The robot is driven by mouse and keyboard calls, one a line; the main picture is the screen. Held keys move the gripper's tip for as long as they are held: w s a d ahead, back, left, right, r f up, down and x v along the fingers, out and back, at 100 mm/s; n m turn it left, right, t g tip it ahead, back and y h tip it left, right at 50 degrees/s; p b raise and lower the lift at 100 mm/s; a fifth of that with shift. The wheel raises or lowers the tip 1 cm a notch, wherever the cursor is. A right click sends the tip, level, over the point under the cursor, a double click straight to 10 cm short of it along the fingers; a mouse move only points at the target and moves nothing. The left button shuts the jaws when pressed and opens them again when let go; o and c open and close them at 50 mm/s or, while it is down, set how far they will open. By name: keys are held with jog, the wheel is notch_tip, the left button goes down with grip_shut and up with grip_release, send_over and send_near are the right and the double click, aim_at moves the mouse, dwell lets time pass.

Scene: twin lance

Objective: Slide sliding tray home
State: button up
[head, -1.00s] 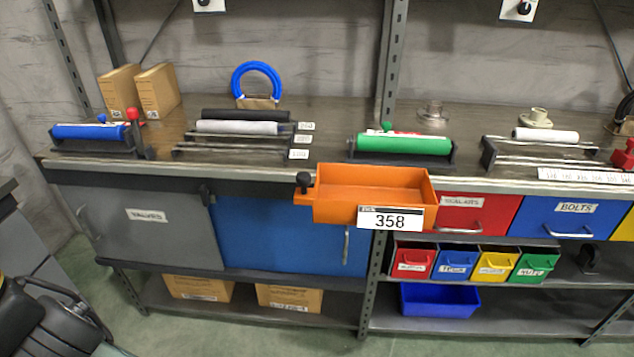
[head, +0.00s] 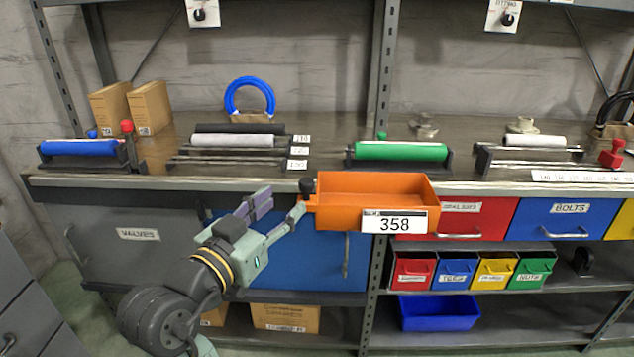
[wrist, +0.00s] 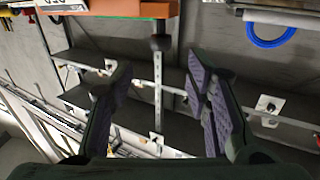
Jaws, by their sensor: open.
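The orange sliding tray (head: 340,215), labelled 358, sticks out from the front of the workbench. A black knob (head: 307,186) stands at its left end. My gripper (head: 282,204) is open and empty, just left of the tray and slightly below the knob. One fingertip overlaps the tray's left end in the head view, but I cannot tell whether it touches. In the wrist view my gripper (wrist: 158,85) has its two purple-padded fingers wide apart. The tray (wrist: 125,8) and its dark knob (wrist: 160,42) show at the top, beyond the fingertips.
The workbench edge (head: 110,184) runs behind the tray. A blue cabinet door (head: 320,255) is behind my arm. Red (head: 480,218) and blue (head: 535,222) drawers are to the right. Small coloured bins (head: 457,270) sit below. Rollers, including a green one (head: 400,151), stand on the bench.

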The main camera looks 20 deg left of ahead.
aim_at(302, 185)
jog(key=w, duration=0.3)
jog(key=w+d+p, duration=0.1)
jog(key=w, duration=0.2)
jog(key=w+p, duration=0.1)
jog(key=w, duration=0.2)
jog(key=shift+w+d, duration=0.25)
jog(key=shift+w, duration=0.1)
jog(key=shift+c, duration=0.5)
grip_shut()
